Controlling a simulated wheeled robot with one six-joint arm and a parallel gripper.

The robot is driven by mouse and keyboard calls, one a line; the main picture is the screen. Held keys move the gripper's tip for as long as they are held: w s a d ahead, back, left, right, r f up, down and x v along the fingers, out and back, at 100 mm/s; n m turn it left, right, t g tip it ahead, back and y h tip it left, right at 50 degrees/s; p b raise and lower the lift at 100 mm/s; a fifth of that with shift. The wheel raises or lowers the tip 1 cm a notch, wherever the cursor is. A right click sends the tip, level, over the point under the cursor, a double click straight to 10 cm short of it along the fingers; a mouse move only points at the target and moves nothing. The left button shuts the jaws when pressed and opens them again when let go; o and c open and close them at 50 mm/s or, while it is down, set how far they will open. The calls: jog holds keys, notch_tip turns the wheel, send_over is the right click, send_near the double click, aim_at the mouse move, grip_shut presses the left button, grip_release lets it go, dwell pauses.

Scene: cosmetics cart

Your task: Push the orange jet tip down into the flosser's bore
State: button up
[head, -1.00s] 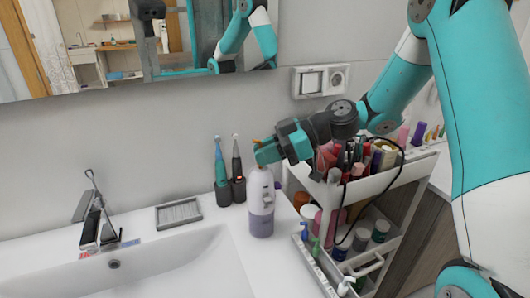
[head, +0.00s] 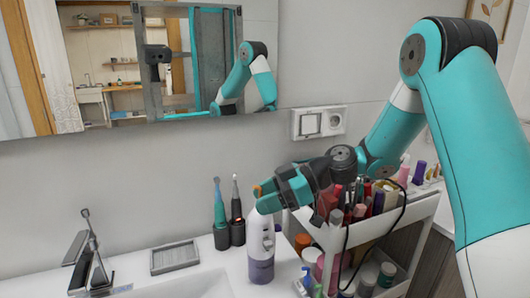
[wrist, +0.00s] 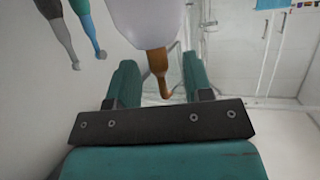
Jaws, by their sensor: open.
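The white and purple flosser (head: 261,250) stands upright on the counter, right of the basin. The orange jet tip (head: 257,190) shows at its top, just beside my gripper's fingers. In the wrist view the jet tip (wrist: 158,70) sticks out of the flosser's white top (wrist: 147,18), its bent end between my two fingers. My gripper (wrist: 160,62) is open, with a gap on each side of the tip. In the head view my gripper (head: 268,197) reaches in from the right at the flosser's top. How deep the tip sits in the bore cannot be told.
Two electric toothbrushes (head: 221,215) stand on holders behind the flosser, to the left. A soap dish (head: 175,257) and the tap (head: 90,252) are further left. The cosmetics cart (head: 400,225), full of bottles, stands close on the right under my arm. The wall is behind.

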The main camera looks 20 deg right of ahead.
notch_tip(320, 180, up, 20)
jog(key=p, duration=0.1)
jog(key=shift+f, duration=0.1)
dwell(0.8)
jog(key=s+a+f+m+g+h, duration=0.25)
jog(key=s+a+f+h, duration=0.2)
jog(key=s+a, duration=0.4)
jog(key=s+d+f+m+h, duration=0.1)
jog(key=s+f+m+h, duration=0.1)
jog(key=s+f, duration=0.3)
jog(key=s+d+f+m+g+h, duration=0.1)
jog(key=s+f, duration=0.4)
jog(key=s, duration=0.5)
jog(key=shift+s+d+m+h, duration=0.45)
jog(key=shift+m+h, duration=0.3)
jog(key=shift+m, duration=0.4)
